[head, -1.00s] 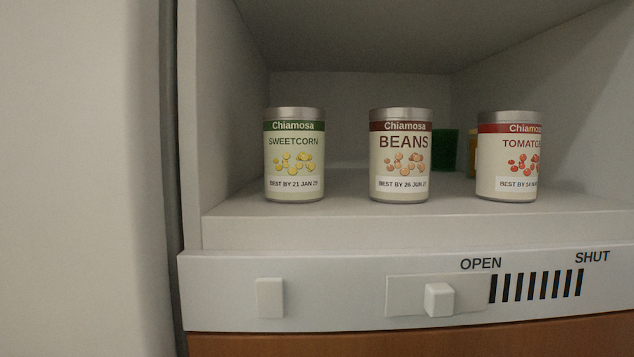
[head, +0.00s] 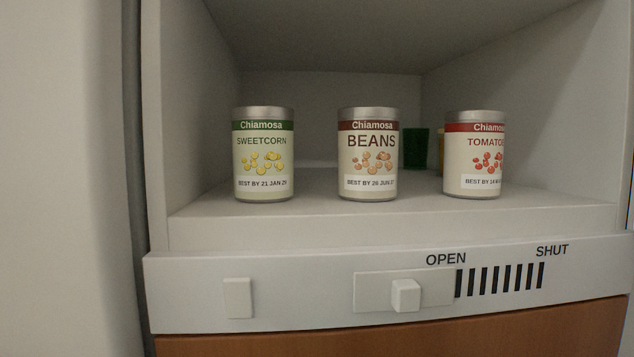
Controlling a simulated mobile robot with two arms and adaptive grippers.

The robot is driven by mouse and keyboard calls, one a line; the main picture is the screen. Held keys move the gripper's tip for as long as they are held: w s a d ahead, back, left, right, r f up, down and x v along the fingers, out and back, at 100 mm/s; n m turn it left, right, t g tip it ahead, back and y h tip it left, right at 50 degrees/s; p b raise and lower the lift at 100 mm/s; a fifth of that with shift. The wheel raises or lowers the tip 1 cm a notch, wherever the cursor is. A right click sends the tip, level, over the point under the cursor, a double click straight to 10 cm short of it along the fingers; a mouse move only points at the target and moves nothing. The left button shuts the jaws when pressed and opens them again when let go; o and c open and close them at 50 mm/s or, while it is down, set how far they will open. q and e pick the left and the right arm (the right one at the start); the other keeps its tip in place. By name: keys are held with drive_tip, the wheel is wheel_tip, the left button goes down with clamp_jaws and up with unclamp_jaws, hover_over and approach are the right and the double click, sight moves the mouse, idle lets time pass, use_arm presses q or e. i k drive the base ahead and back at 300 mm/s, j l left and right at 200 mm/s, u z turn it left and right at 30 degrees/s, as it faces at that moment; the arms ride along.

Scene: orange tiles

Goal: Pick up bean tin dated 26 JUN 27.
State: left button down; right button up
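The bean tin (head: 368,155) stands upright in the middle of a row of three tins on the shelf floor of an open cupboard. It has a silver lid, a dark red band reading Chiamosa, the word BEANS and a white label reading BEST BY 26 JUN 27, its last digits small. A sweetcorn tin (head: 263,155) with a green band, dated 21 JAN, stands to its left. A tomato tin (head: 473,155) with a red band stands to its right, its date hard to read. Neither of my grippers shows in the head view.
Behind the tins are a dark green item (head: 415,149) and a partly hidden yellow one (head: 440,150). Below the shelf (head: 300,222) is a front panel with a sliding knob (head: 405,295) and OPEN and SHUT marks. Side walls bound the cupboard; gaps separate the tins.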

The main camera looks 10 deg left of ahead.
sight(369, 136)
drive_tip(key=l+u, duration=0.1)
drive_tip(key=l, duration=0.25)
drive_tip(key=k+l+u, duration=0.15)
drive_tip(key=l, duration=0.2)
drive_tip(key=k+l+u, duration=0.1)
drive_tip(key=l, duration=0.25)
drive_tip(key=k+l+u, duration=0.15)
drive_tip(key=l, duration=0.2)
